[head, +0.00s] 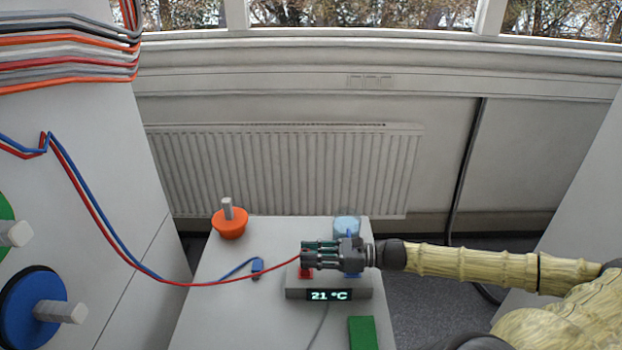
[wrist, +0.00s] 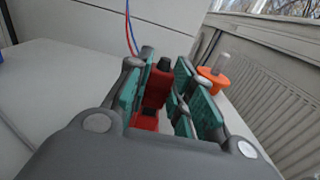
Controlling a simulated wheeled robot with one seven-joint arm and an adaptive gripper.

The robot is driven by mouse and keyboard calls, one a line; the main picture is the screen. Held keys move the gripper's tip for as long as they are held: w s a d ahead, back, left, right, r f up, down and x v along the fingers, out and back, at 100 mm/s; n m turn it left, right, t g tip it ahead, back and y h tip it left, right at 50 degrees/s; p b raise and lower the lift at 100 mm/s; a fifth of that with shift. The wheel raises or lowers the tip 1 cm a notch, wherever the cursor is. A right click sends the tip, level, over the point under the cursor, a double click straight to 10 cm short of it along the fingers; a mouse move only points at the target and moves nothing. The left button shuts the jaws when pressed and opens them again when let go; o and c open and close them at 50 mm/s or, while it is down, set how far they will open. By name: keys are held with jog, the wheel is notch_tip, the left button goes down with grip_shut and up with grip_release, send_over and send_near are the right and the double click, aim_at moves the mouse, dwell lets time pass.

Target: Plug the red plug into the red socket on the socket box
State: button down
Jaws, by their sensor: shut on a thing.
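My gripper (head: 306,255) is shut on the red plug (wrist: 156,88), which stands between the green finger pads in the wrist view. In the head view the fingers hide most of the plug; its red cable runs off to the left. The grey socket box (head: 330,294), with a display reading 21 °C, is on the table under the gripper. Its red socket (head: 306,273) shows just below the fingertips, and in the wrist view the red socket (wrist: 147,119) lies beneath the plug. I cannot tell whether plug and socket touch. The blue socket (head: 352,274) is partly hidden by my gripper.
A blue plug (head: 257,267) on a blue cable is on the table (head: 215,315) left of the box. An orange knob-like object (head: 230,224) stands at the back left. A light blue object (head: 347,224) is behind my gripper, and a green block (head: 361,332) lies in front.

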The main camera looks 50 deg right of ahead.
jog(key=shift+a+f, duration=0.1)
dwell(0.3)
notch_tip(320, 180, up, 5)
jog(key=p, duration=0.5)
dwell(1.0)
dwell(0.7)
